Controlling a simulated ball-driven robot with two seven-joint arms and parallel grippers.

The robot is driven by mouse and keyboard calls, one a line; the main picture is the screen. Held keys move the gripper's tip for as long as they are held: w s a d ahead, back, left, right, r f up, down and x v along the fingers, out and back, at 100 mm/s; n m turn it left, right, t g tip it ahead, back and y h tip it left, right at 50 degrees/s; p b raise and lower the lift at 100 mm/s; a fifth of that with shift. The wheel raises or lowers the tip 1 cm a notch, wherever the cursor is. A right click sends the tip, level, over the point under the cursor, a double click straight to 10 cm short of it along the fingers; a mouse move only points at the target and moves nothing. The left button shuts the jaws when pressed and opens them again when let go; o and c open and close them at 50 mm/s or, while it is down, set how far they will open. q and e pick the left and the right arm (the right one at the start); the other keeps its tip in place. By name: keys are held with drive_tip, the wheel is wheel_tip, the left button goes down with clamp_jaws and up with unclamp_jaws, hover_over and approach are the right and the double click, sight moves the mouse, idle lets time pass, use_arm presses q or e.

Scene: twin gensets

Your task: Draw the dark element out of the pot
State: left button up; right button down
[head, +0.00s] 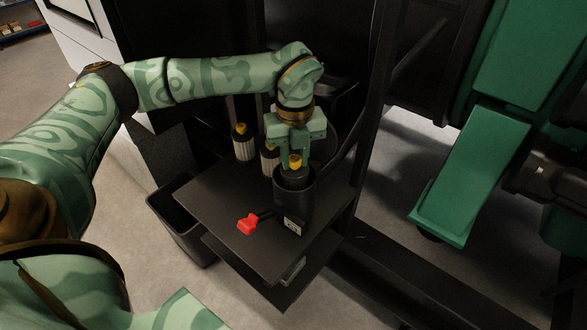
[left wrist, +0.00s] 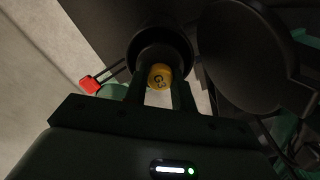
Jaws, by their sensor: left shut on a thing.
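The pot (head: 293,205) is a black open-topped cylinder with a small pale label, standing on a dark shelf. The dark element (head: 293,178) is upright at the pot's mouth, its lower part hidden by the pot wall. Its yellow knob (head: 295,162) carries dark marking in the left wrist view (left wrist: 159,76). My left gripper (head: 294,153) comes down from above and is shut on the knob, one finger on each side. The pot's dark rim (left wrist: 160,24) shows around the fingers in the left wrist view. My right gripper is not in view.
Two pale pleated elements with yellow tops (head: 242,146) (head: 269,160) stand behind the pot. A red handle (head: 248,223) on dark rods juts out at the pot's front left. The shelf (head: 215,200) is bare at left. A dark bin (head: 182,215) stands below.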

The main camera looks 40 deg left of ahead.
use_arm(q)
wheel_tip(320, 180, up, 12)
drive_tip(key=p, duration=0.3)
drive_tip(key=shift+f, duration=0.25)
